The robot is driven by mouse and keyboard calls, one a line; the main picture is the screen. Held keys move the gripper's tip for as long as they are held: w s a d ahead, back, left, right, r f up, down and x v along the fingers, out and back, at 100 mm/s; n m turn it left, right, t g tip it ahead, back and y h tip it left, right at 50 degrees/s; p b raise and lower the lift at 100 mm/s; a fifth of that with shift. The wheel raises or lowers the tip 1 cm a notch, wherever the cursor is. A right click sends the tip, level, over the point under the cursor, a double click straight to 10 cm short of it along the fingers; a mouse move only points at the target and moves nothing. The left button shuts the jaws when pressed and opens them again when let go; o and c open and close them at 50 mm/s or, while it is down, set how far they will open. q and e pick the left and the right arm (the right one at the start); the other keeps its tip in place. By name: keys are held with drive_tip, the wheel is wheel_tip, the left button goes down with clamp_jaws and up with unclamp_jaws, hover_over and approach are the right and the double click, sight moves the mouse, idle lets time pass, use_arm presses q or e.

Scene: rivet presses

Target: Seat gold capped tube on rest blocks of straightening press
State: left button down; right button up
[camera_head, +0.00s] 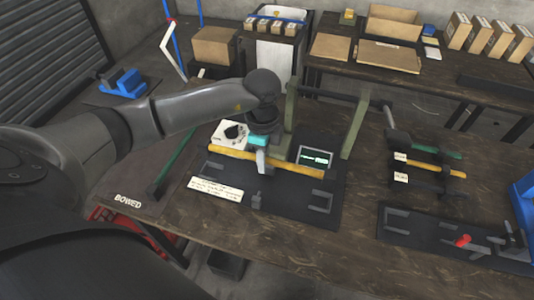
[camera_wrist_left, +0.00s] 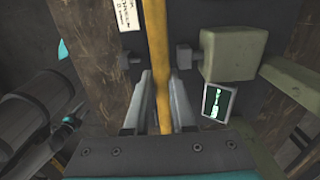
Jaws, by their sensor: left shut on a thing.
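My left gripper (camera_head: 261,160) is shut on the yellow-gold tube (camera_head: 295,168) near its middle. The tube lies crosswise over the black press mat (camera_head: 285,210); I cannot tell whether it touches a rest block. In the left wrist view the tube (camera_wrist_left: 156,50) runs between the two fingers (camera_wrist_left: 158,100). Its end caps are too small to tell. The press has olive uprights (camera_head: 356,125) behind the tube and a small green-lit display (camera_head: 316,156). Small grey blocks (camera_head: 257,200) stand on the mat in front of the tube. My right gripper is not in view.
A mat marked BOWED (camera_head: 128,201) at left holds a green tube (camera_head: 178,158). A rack (camera_head: 428,182) at right holds more tubes. Another black fixture mat (camera_head: 430,233) with a red part lies at front right. Bare table lies in front of the press mat.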

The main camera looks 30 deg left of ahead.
use_arm(q)
drive_tip(key=shift+s, duration=0.1)
drive_tip(key=shift+f+b, duration=0.45)
drive_tip(key=shift+f, duration=0.45)
drive_tip(key=b, duration=0.3)
hover_over(263, 187)
wheel_tip(263, 187, down, 4)
drive_tip(key=shift+f, duration=0.1)
drive_tip(key=shift+f+b, duration=0.3)
drive_tip(key=shift+f, duration=0.4)
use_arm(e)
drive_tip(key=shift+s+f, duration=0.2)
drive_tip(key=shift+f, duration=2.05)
use_arm(q)
drive_tip(key=shift+f+b, duration=0.35)
drive_tip(key=shift+f, duration=0.35)
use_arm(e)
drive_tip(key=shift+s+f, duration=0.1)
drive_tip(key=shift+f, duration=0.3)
use_arm(q)
drive_tip(key=c, duration=0.7)
unclamp_jaws()
